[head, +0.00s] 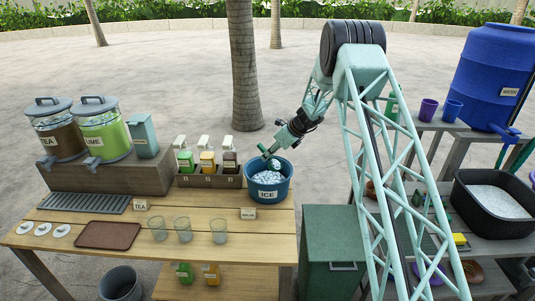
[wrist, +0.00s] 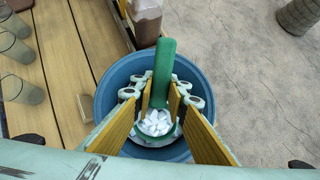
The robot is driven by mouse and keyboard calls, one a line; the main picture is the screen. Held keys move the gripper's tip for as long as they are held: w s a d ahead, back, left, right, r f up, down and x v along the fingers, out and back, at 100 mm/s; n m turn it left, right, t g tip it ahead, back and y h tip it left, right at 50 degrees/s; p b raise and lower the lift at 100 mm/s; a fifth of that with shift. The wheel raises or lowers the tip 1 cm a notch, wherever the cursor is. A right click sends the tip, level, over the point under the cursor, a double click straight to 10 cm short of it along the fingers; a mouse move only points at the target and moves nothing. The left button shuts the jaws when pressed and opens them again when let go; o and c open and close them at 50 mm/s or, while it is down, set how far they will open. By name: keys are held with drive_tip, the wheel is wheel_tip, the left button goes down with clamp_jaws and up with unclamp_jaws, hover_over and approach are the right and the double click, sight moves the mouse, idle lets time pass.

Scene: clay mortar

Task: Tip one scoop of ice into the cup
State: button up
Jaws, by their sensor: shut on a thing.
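The blue ice bucket (head: 268,194), labelled ICE, stands at the right end of the wooden counter; its blue wall also shows in the wrist view (wrist: 106,100). My gripper (head: 270,160) is over the bucket's mouth, pointing down. In the wrist view my gripper (wrist: 161,98) has its yellow-padded fingers on either side of the green scoop handle (wrist: 163,66) and is shut on it. White ice (wrist: 156,122) shows inside the scoop's green rim, within the bucket's outline. Three clear, empty-looking cups (head: 157,229) (head: 183,230) (head: 219,231) stand upright left of the bucket.
A bottle rack (head: 209,180) stands just left of the bucket. A brown tray (head: 108,235) and tea and lime dispensers (head: 104,127) are farther left. A small sign (head: 248,214) stands between the cups and bucket. The counter's front strip is clear.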

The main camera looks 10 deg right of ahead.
sight(261, 145)
drive_tip(key=shift+w+a+r+g+h+p, duration=0.2)
drive_tip(key=shift+r+g+h+p, duration=0.15)
drive_tip(key=shift+p, duration=2.85)
drive_tip(key=shift+w+a+r+g+h+p, duration=0.2)
drive_tip(key=shift+r+p, duration=0.25)
drive_tip(key=shift+p, duration=2.75)
drive_tip(key=shift+a+h, duration=0.1)
drive_tip(key=shift+h, duration=0.15)
drive_tip(key=shift+w+a+r+g+p, duration=0.1)
drive_tip(key=shift+r+g+p, duration=0.25)
drive_tip(key=shift+p, duration=0.25)
drive_tip(key=shift+h, duration=0.3)
drive_tip(key=shift+w+a+r, duration=0.1)
drive_tip(key=shift+w+a, duration=0.05)
drive_tip(key=shift+w+a+r+g, duration=0.1)
drive_tip(key=shift+r+g, duration=0.05)
drive_tip(key=shift+g, duration=0.25)
drive_tip(key=shift+w+a+r+g+h, duration=0.25)
drive_tip(key=shift+r+g+h, duration=0.15)
drive_tip(key=shift+h, duration=0.15)
drive_tip(key=shift+w+a+r+g+h, duration=0.1)
drive_tip(key=shift+w+r+g+h, duration=0.1)
drive_tip(key=shift+r+g+h, duration=0.3)
drive_tip(key=shift+r+h, duration=0.15)
drive_tip(key=shift+h, duration=0.1)
